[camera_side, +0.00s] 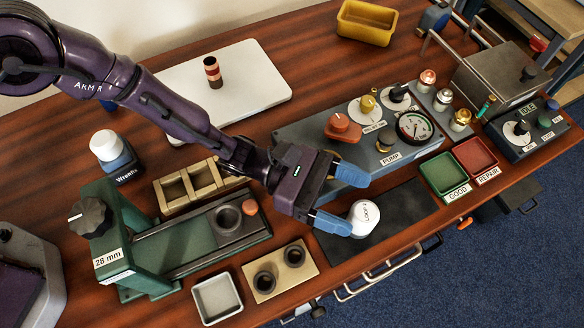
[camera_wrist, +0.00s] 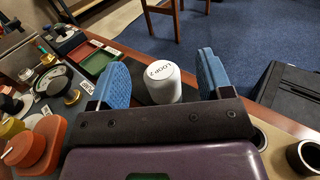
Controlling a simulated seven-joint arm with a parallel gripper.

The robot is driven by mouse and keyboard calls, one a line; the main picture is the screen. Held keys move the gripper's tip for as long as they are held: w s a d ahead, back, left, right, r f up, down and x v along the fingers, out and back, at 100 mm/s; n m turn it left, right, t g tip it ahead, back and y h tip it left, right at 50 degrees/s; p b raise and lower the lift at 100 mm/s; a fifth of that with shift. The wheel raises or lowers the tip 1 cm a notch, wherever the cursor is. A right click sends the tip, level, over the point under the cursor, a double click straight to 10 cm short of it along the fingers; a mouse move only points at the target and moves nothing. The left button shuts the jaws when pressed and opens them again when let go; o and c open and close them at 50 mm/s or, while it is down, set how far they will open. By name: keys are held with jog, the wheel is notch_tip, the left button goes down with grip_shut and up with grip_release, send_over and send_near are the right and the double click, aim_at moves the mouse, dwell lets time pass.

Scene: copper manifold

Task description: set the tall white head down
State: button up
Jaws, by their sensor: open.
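The tall white head (camera_side: 364,217), a white cylinder with lettering on its top, stands on the dark mat (camera_side: 408,205). In the wrist view the white head (camera_wrist: 163,86) shows between the two blue fingers, with its lettered top reading "LOOP 2". My gripper (camera_side: 343,198) is open, its blue fingers to either side of the head, and a gap shows on each side in the wrist view (camera_wrist: 160,80).
The blue-grey pump panel (camera_side: 300,135) with knobs and a gauge (camera_side: 415,126) lies behind the mat. Green (camera_side: 443,174) and red (camera_side: 474,156) trays are to the right. A tan block with two dark cups (camera_side: 280,270) is at front left. The mat's right part is clear.

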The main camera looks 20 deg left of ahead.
jog(key=a, duration=0.6)
jog(key=w+a, duration=0.1)
jog(key=a, duration=0.2)
jog(key=shift+a+r, duration=0.15)
jog(key=shift+r, duration=0.1)
jog(key=s+a+r+m+g+y, duration=0.1)
jog(key=a+r+m+y, duration=0.4)
jog(key=r, duration=0.4)
jog(key=s+a+r+m+g+y, duration=0.1)
jog(key=a+r+m+y, duration=0.1)
jog(key=a+r+m, duration=0.6)
jog(key=s+a+r+m+t+y, duration=0.1)
jog(key=s+a+r+t+y, duration=0.2)
jog(key=a, duration=0.5)
jog(key=s+a+r+m+t+y, duration=0.1)
jog(key=s+a+r+t+y, duration=0.2)
jog(key=a, duration=0.5)
jog(key=s+a+r+m+t+y, duration=0.2)
jog(key=s+a+r+t+y, duration=0.1)
jog(key=a, duration=0.6)
notch_tip(320, 180, up, 2)
jog(key=shift+s+r+y, duration=0.15)
jog(key=shift+s+y, duration=0.75)
jog(key=shift+s, duration=0.3)
